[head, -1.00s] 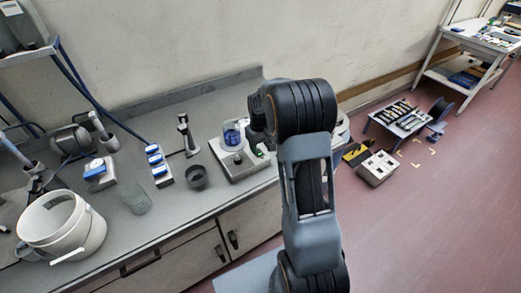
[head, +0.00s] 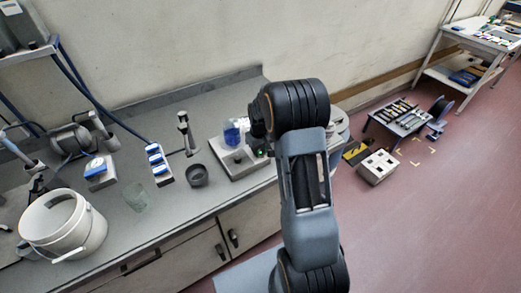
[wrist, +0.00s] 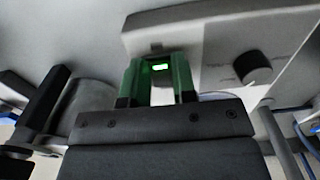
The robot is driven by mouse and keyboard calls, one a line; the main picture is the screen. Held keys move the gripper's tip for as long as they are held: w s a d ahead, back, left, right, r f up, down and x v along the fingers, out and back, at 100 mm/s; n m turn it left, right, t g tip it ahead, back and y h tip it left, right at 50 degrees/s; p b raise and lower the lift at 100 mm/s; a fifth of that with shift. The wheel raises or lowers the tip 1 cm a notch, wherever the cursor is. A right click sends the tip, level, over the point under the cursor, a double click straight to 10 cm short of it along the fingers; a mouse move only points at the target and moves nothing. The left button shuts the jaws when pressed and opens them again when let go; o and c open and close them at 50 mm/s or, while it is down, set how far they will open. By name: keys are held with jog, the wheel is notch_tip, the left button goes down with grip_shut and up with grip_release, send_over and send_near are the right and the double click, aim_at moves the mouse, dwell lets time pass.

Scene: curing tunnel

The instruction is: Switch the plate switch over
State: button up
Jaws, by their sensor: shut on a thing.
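The plate switch (wrist: 160,67) glows green on the front of the grey hot plate (wrist: 212,70) in the wrist view. My gripper (wrist: 157,88) has its two green fingers on either side of the switch, shut on it with a gap between the fingers. How far the switch is tipped is hard to tell. In the head view the hot plate (head: 238,166) stands on the bench with a vessel of blue liquid (head: 235,133) on it. My arm hides most of the gripper and the plate's right side there.
A dark round knob (wrist: 256,67) sticks out of the plate right of my fingers. On the bench (head: 185,213) a dark cup (head: 197,175), a blue-and-white block (head: 158,165), a clear glass (head: 136,197) and a white bucket (head: 62,225) stand to the left.

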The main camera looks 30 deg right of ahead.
jog(key=c, duration=0.3)
jog(key=shift+w+r+g+p, duration=0.2)
jog(key=shift+r+g+p, duration=0.1)
jog(key=shift+g+p, duration=0.45)
jog(key=shift+w+f+g+p, duration=0.15)
jog(key=shift+g+p, duration=0.35)
jog(key=shift+g, duration=0.25)
jog(key=o, duration=0.9)
jog(key=b+v, duration=0.2)
jog(key=v, duration=1.1)
jog(key=shift+a+r, duration=0.25)
jog(key=shift+r, duration=0.15)
